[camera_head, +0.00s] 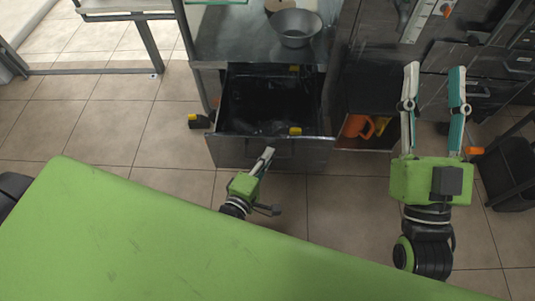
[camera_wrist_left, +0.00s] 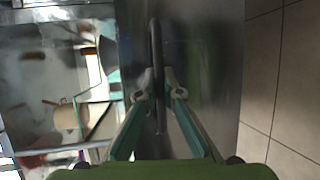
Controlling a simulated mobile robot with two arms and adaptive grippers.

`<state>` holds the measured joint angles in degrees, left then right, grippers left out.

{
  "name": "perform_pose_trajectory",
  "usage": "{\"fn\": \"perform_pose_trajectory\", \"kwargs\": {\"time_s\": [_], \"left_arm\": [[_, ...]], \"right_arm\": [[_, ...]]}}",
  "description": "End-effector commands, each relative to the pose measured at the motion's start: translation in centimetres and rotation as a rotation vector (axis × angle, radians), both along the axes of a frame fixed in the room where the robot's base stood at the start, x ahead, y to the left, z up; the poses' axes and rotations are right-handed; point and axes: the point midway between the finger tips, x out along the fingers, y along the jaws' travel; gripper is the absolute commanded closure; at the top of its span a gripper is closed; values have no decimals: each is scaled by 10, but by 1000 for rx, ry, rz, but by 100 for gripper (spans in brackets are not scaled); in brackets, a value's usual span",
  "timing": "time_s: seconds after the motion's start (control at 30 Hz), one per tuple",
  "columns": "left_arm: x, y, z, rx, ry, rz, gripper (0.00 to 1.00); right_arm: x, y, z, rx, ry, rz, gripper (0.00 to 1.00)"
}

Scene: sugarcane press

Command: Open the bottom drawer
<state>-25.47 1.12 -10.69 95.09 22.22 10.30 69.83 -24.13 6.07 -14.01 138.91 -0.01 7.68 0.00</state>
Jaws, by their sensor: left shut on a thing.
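A metal drawer (camera_head: 235,150) under the steel counter stands pulled out, and I look down into its dark interior. Yellow pieces show at its right side. My left gripper (camera_head: 266,158) is at the outer face of the drawer front. In the left wrist view, a dark bar handle (camera_wrist_left: 156,40) runs between the fingertips of my left gripper (camera_wrist_left: 158,88), which is shut on it. The far fingers are partly hidden in the head view. My right gripper (camera_head: 434,70) is open and empty, its fingers spread, to the right of the drawer.
A metal bowl (camera_head: 295,27) stands on the counter (camera_head: 222,45). An orange mug-like object (camera_head: 357,126) sits in a low open compartment to the right of the drawer. A dark bin (camera_head: 512,175) is at far right. Tiled floor (camera_head: 120,130) lies clear at left.

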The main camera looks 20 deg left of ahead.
Motion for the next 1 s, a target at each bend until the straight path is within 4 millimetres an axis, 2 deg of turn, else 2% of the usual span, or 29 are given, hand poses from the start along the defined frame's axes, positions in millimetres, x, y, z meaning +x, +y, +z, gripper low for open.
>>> {"fn": "perform_pose_trajectory", "kwargs": {"time_s": [0.17,0.2,0.63,0.77,1.0], "left_arm": [[0,1,-1,1,2,1,100],[0,1,-1,1,2,1,85],[-6,1,0,0,3,0,85],[-23,3,3,0,4,0,85],[-72,9,12,1,6,-2,85]], "right_arm": [[0,0,0,0,-1,0,60],[0,0,0,0,-1,0,60],[0,0,1,0,-2,-1,60],[0,0,1,1,-2,0,60],[0,0,1,1,-2,0,60]]}}
